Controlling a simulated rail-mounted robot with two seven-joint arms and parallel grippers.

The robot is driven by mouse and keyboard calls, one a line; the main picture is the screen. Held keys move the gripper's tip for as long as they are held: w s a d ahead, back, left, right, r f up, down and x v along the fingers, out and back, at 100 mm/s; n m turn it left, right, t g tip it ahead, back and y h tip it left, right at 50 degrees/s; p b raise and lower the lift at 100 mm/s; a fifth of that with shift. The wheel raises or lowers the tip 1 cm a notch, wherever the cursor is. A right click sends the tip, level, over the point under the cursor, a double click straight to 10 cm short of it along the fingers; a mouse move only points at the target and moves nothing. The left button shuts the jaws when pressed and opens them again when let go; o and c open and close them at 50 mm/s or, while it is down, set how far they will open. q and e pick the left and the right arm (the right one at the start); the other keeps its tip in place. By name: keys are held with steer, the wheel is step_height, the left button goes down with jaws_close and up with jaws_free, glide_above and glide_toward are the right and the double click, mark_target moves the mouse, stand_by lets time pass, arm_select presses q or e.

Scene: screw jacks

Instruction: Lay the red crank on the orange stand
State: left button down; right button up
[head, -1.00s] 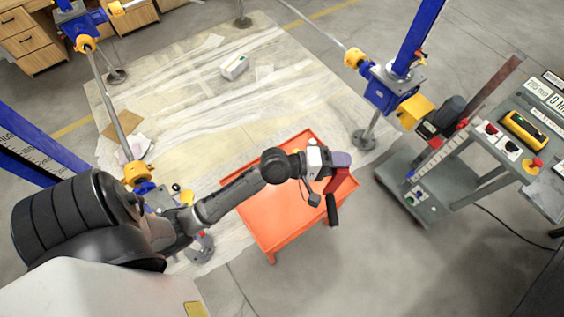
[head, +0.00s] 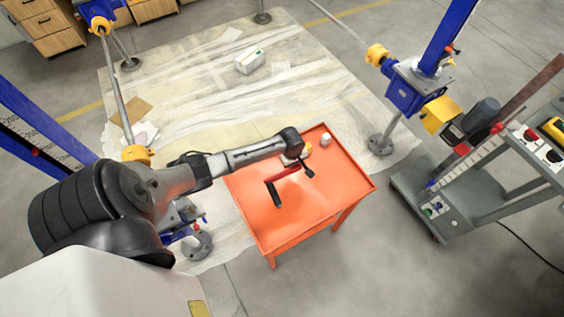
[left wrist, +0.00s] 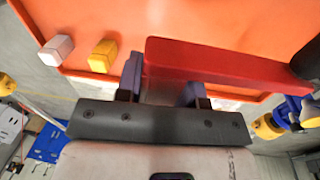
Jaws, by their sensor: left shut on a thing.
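The orange stand (head: 310,205) is in the middle of the head view and fills the background of the left wrist view (left wrist: 220,22). My left gripper (left wrist: 162,92) is shut on the red crank (left wrist: 215,65), whose red arm crosses just beyond the fingers. Its dark handle (left wrist: 306,66) is at the right edge there. In the head view the crank (head: 284,174) is over the back left part of the stand, with its black handle (head: 274,194) toward the front. I cannot tell whether it touches the top. My right gripper is not in view.
A white block (left wrist: 57,48) and a yellow block (left wrist: 102,55) are on the stand near its edge. The stand's front and right are clear. A blue screw jack (head: 405,90) stands behind right, and a grey cart (head: 450,195) is at the right.

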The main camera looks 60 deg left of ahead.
arm_select(q)
steer(key=n+g+b, duration=0.1)
steer(key=g, duration=0.1)
glide_toward(282, 170)
step_height(282, 170, down, 7)
steer(key=b, duration=0.9)
steer(key=shift+s+d+b, duration=0.1)
steer(key=shift+s+b, duration=0.05)
steer(key=shift+b, duration=0.25)
steer(key=shift+f, duration=0.3)
steer(key=shift+s+f, duration=0.1)
steer(key=shift+f, duration=0.15)
